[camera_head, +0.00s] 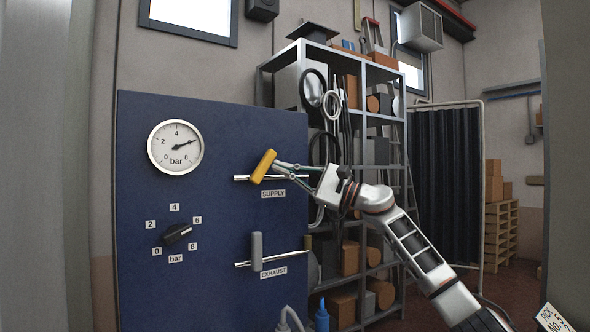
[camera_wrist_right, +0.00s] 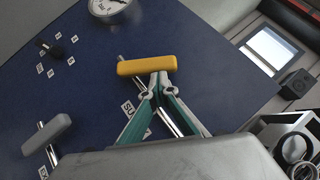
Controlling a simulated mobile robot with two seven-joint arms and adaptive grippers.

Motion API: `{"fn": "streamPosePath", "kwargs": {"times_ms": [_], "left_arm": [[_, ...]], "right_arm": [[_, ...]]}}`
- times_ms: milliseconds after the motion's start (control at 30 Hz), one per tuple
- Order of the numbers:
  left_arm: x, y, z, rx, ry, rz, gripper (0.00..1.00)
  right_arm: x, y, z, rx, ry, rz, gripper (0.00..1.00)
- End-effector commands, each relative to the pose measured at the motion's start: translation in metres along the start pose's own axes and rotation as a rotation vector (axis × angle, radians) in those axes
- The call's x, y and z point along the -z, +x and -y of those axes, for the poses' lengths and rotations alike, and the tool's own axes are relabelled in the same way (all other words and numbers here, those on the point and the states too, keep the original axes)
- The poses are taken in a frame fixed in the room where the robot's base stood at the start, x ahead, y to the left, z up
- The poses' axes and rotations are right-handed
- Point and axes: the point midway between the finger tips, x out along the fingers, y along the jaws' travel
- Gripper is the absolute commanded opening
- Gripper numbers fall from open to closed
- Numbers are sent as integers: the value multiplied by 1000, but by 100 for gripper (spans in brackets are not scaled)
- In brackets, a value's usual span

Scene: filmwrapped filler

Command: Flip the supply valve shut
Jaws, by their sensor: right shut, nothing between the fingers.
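The supply valve's yellow handle (camera_head: 263,167) stands out from the blue panel (camera_head: 200,120) above the SUPPLY label (camera_head: 273,194). It is tilted, its top leaning right, across the horizontal supply pipe (camera_head: 242,178). My right gripper (camera_head: 276,165) is shut and empty, its fingertips at the right side of the yellow handle. In the right wrist view, the closed fingertips (camera_wrist_right: 158,78) meet right beside the yellow handle (camera_wrist_right: 145,66); I cannot tell whether they touch it. The pressure gauge (camera_head: 175,147) needle points right, past 4. My left gripper is not in view.
A grey exhaust handle (camera_head: 256,249) stands upright below, by its EXHAUST label (camera_head: 273,271). A black knob (camera_head: 177,234) sits at the panel's left. A loaded metal shelf (camera_head: 378,62) stands behind my right arm. A dark curtain (camera_head: 445,185) hangs further right.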

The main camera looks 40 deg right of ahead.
Motion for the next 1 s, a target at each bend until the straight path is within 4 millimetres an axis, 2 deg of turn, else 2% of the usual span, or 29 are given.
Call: {"fn": "streamPosePath", "kwargs": {"times_ms": [33, 133, 500, 1000], "left_arm": [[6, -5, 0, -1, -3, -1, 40], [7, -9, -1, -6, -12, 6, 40], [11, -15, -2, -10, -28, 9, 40], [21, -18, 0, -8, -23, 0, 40]], "right_arm": [[-11, 4, 12, -25, -37, 7, 0], [-17, 10, 13, -91, -104, 6, 0], [-26, 23, 11, -107, -109, 5, 0], [-31, 29, 11, -107, -108, 4, 0]]}}
